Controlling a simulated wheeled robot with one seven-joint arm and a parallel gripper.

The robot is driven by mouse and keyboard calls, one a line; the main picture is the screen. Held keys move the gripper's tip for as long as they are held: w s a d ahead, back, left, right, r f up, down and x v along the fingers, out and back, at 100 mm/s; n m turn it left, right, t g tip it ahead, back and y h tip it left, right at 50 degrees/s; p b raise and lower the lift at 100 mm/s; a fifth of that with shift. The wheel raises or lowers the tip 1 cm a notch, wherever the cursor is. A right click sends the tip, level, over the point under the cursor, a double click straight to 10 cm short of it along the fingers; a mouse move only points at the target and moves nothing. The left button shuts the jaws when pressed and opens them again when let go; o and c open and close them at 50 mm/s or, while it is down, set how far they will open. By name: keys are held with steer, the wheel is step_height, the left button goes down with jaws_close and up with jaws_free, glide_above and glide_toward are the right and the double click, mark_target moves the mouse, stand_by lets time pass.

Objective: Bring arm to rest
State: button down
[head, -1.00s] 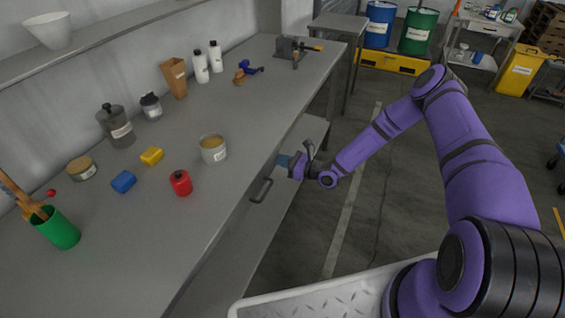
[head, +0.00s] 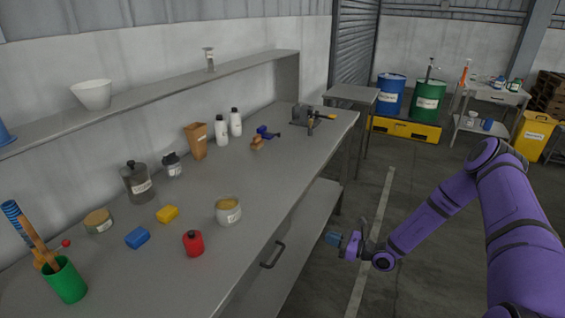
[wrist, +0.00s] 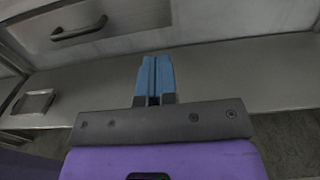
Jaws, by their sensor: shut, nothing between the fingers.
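My gripper (head: 334,238) is at the end of my purple arm, in front of the grey workbench (head: 290,150) and below the level of its top. In the wrist view its blue fingers (wrist: 155,78) are together with nothing between them. They point toward the bench's lower part, with the drawer handle (wrist: 79,30) at the upper left. The gripper appears apart from the bench. The arm is bent, with its elbow raised at the right of the head view.
The bench top holds a red container (head: 193,243), a yellow block (head: 167,214), a blue block (head: 137,238), a green cup (head: 66,280) and several bottles. A drawer handle (head: 272,255) sticks out of the bench front. Open floor (head: 410,275) lies right of the bench.

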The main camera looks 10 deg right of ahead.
steer(key=s+a+r+n+g+h, duration=0.15)
steer(key=s+r+n+g, duration=0.35)
steer(key=r, duration=0.6)
steer(key=s+r+n+g+h, duration=0.2)
steer(key=r+n+g, duration=0.1)
steer(key=r+n, duration=0.55)
steer(key=s+a+r+n+g+h, duration=0.1)
steer(key=s+r+n+g+h, duration=0.2)
steer(key=r, duration=1)
steer(key=s+d+r+n+t+h, duration=0.3)
steer(key=s+r, duration=0.6)
steer(key=s, duration=0.3)
steer(key=s+d+r+n+t+h, duration=0.2)
steer(key=s+r+n+h, duration=0.3)
steer(key=s+r, duration=0.5)
steer(key=shift+s+d+r+t, duration=0.15)
steer(key=shift+s+d+t, duration=0.3)
steer(key=shift+s, duration=0.65)
